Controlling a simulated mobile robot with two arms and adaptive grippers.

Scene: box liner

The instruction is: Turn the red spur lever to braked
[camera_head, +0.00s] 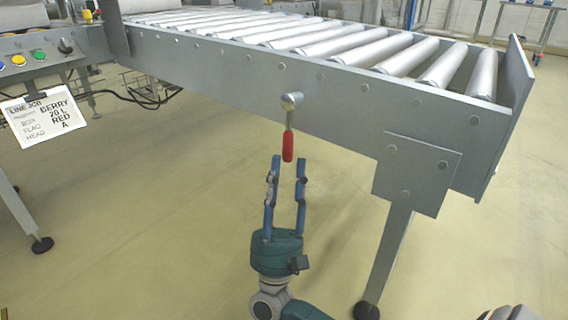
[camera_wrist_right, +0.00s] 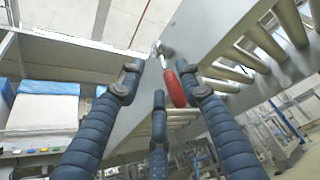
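The red spur lever (camera_head: 288,146) hangs almost straight down from a round silver pivot on the side plate of the roller conveyor (camera_head: 330,95). Its grip is red. My right gripper (camera_head: 288,165) is open just below and around the line of the lever's lower end, with its blue fingers pointing up. In the right wrist view the red lever (camera_wrist_right: 175,88) shows beyond the spread fingers (camera_wrist_right: 165,90). I cannot tell whether any finger touches it. My left gripper is not in view.
A conveyor leg with a bracket (camera_head: 416,178) stands right of my right gripper. A control panel (camera_head: 35,55) with coloured buttons and a white order card (camera_head: 45,115) is at the left. The floor under the conveyor is clear around my gripper.

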